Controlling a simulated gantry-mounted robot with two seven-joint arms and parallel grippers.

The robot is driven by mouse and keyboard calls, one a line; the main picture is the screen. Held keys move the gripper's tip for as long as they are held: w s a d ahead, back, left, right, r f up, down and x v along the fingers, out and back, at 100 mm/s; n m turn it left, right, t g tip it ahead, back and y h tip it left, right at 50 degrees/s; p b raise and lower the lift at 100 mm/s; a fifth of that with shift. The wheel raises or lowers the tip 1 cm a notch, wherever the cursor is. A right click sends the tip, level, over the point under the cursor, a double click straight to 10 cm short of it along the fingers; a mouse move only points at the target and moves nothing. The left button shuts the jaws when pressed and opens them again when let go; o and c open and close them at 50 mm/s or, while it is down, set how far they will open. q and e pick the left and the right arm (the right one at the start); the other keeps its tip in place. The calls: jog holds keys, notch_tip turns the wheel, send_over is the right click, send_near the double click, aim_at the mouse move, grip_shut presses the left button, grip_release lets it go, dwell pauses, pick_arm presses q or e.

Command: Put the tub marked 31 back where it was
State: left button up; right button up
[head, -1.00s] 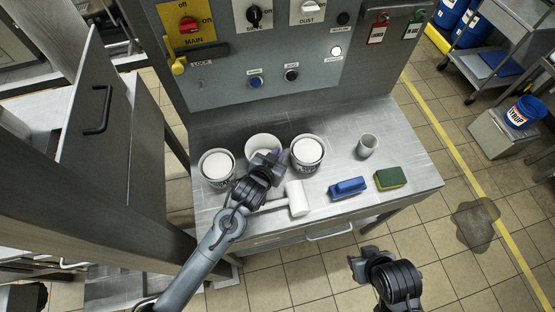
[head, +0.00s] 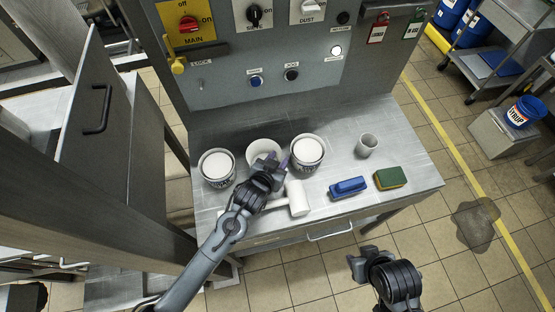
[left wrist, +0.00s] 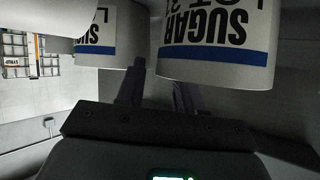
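Three white tubs stand in a row at the back left of the steel bench: a left tub (head: 217,166), a middle tub (head: 261,147) and a right tub (head: 307,152). Their numbers are too small to read in the head view. My left gripper (head: 277,162) is at the front of the middle and right tubs, its fingers apart and empty.
A white-headed mallet (head: 297,198) lies beside my left gripper. A grey cup (head: 367,145), a blue brush (head: 348,187) and a green sponge (head: 390,178) are to the right on the bench (head: 420,172). The control panel (head: 215,85) rises behind.

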pick_arm(q)
jog(key=v, duration=1.2)
jog(key=shift+p, duration=0.45)
